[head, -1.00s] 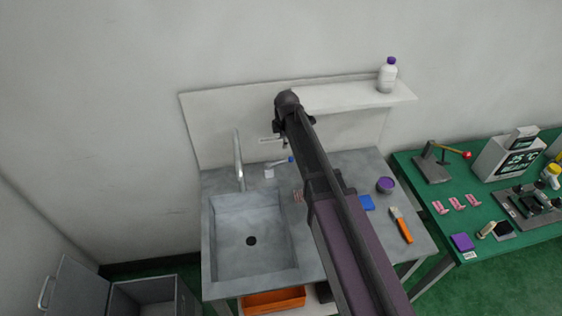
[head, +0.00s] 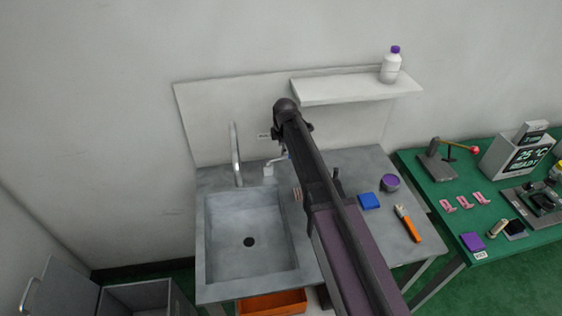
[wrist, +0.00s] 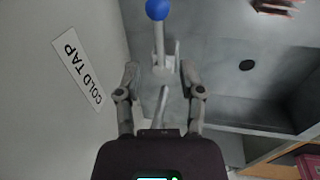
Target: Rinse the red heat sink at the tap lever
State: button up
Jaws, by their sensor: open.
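The tap lever (wrist: 159,45) has a white stem and a blue ball knob (wrist: 157,9). Its pale base (head: 268,171) stands behind the sink's right rear corner in the head view, with the knob mostly behind my arm. My gripper (wrist: 159,72) is open and empty, its fingers on either side of the lever's base area in the wrist view; contact cannot be told. A small reddish finned piece, seemingly the red heat sink (head: 297,194), lies at the sink's right edge, partly beside my arm. It also shows at the wrist view's top edge (wrist: 275,6).
The grey sink (head: 205,245) has a curved spout (head: 236,155) and a dark drain. A "COLD TAP" label (wrist: 78,67) is on the wall. A shelf (head: 345,88) holds a white bottle (head: 391,67). A blue block (head: 369,201), purple-topped tub (head: 390,183) and orange-handled tool (head: 408,225) lie right.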

aim_at(282, 158)
jog(key=shift+w+a+f+b, duration=0.1)
jog(key=shift+w+f+b, duration=0.1)
jog(key=shift+f+b, duration=0.75)
jog(key=shift+w+f+b, duration=0.15)
jog(key=shift+f+b, duration=0.7)
jog(key=shift+f, duration=0.2)
jog(key=shift+w+a+f+b, duration=0.1)
jog(key=shift+w+f+b, duration=0.1)
jog(key=shift+f+b, duration=0.75)
grip_shut()
